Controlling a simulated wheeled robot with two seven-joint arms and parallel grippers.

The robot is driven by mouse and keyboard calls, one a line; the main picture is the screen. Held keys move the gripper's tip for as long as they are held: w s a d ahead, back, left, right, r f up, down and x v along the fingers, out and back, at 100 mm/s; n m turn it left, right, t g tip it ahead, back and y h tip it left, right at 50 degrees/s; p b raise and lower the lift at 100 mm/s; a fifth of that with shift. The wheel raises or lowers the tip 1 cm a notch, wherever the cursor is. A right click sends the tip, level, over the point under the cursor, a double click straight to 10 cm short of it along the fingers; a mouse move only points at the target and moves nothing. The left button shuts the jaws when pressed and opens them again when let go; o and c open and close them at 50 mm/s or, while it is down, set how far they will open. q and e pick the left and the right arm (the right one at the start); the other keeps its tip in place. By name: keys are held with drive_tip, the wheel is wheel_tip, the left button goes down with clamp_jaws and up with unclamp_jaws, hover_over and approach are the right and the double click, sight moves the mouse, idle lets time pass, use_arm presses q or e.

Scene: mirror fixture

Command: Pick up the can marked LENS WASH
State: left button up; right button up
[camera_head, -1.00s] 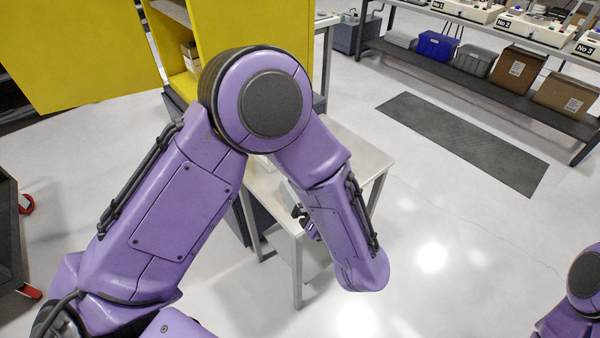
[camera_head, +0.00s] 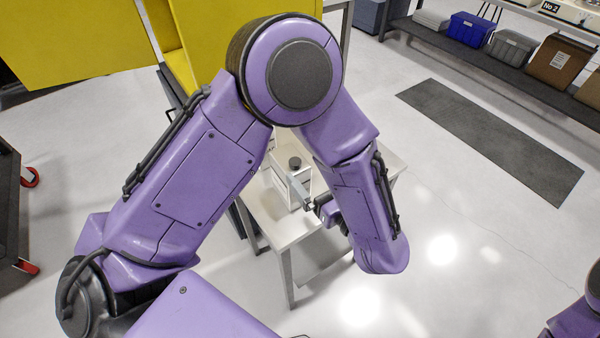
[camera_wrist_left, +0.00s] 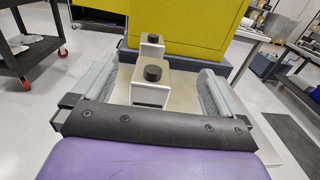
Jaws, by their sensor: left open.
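Two pale, box-shaped cans with black round caps stand on the small table (camera_head: 287,232), one behind the other in the left wrist view. The near can (camera_wrist_left: 151,92) is between the fingers of my open left gripper (camera_wrist_left: 156,76), with a gap on each side. The far can (camera_wrist_left: 152,46) stands beyond the fingertips. No marking is readable, so I cannot tell which can says LENS WASH. My right gripper is out of view.
A yellow cabinet (camera_wrist_left: 190,27) stands close behind the table. A dark cart (camera_head: 10,215) is at the far left. A shelf with bins (camera_head: 470,28) is at the back right. The floor right of the table is clear around a dark mat (camera_head: 490,140).

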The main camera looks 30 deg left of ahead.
use_arm(q)
drive_tip(key=b, duration=0.5)
approach(289, 158)
drive_tip(key=shift+d+f, duration=0.3)
drive_tip(key=shift+d, duration=0.15)
drive_tip(key=shift+w+a+f, duration=0.1)
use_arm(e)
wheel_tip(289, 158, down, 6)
use_arm(q)
drive_tip(key=p+x, duration=0.1)
drive_tip(key=x, duration=0.2)
drive_tip(key=p+x, duration=0.2)
drive_tip(key=x, duration=0.1)
drive_tip(key=p+x, duration=0.1)
drive_tip(key=x, duration=0.3)
drive_tip(key=shift+a+r+p, duration=0.15)
drive_tip(key=shift+r+p, duration=0.15)
drive_tip(key=shift+p, duration=0.05)
drive_tip(key=shift+a+f, duration=0.1)
drive_tip(key=shift+a, duration=0.05)
drive_tip(key=c, duration=0.6)
clamp_jaws()
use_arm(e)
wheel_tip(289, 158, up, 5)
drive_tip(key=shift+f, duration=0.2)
